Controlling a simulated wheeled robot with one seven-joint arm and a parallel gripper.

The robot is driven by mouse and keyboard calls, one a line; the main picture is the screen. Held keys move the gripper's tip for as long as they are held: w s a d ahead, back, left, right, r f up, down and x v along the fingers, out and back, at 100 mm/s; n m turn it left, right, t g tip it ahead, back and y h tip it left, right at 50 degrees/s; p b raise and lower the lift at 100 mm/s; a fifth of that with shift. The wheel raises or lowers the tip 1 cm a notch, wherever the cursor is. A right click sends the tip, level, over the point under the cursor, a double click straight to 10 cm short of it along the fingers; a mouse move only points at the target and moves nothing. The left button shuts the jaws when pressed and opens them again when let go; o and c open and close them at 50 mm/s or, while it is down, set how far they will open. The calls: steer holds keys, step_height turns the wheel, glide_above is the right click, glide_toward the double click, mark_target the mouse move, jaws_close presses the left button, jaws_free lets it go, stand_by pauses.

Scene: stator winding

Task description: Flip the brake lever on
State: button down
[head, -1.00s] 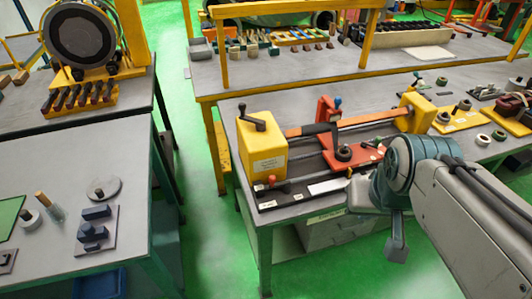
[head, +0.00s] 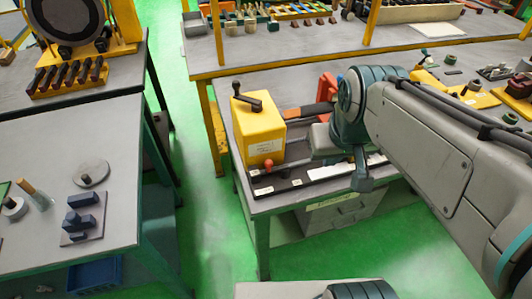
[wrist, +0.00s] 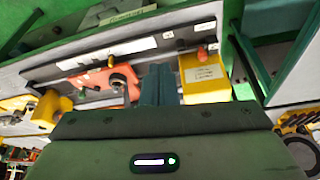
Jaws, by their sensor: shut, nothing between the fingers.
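A small red-knobbed lever (head: 267,164) stands at the front of the winding fixture, just before the yellow box (head: 258,130). White label plates lie around its base, and I take it to be the brake lever. In the wrist view the red knob (wrist: 202,53) shows right of my gripper (wrist: 157,70), close to the yellow box (wrist: 206,80). My gripper is shut and empty, its teal fingers together over the fixture, apart from the knob in the picture. In the head view my arm hides the fingertips and much of the fixture. The lever's exact tilt is hard to tell.
A black crank (head: 248,98) tops the yellow box. A red carriage with a dark knob (wrist: 119,78) lies left of my fingers in the wrist view. The left table (head: 80,145) holds small parts. Green floor (head: 185,160) lies open between the tables.

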steer(key=w+a+f+n+b, duration=0.2)
steer(key=w+a+f+b, duration=0.1)
steer(key=w+a+b, duration=0.2)
steer(key=w+a+f+n+y+b, duration=0.1)
steer(key=w+a+f+b, duration=0.3)
steer(key=w, duration=0.4)
steer(key=shift+a+n+y+b, duration=0.3)
steer(key=shift+a+n+b, duration=0.25)
steer(key=shift+a, duration=0.3)
glide_above(277, 169)
steer(key=w+a, duration=0.1)
steer(key=a, duration=0.2)
step_height(277, 169, down, 9)
steer(key=shift+a+f, duration=0.1)
steer(key=shift+f, duration=0.05)
steer(key=shift+s+n+g+b, duration=0.25)
steer(key=shift+n+g+b, duration=0.05)
steer(key=shift+n, duration=0.25)
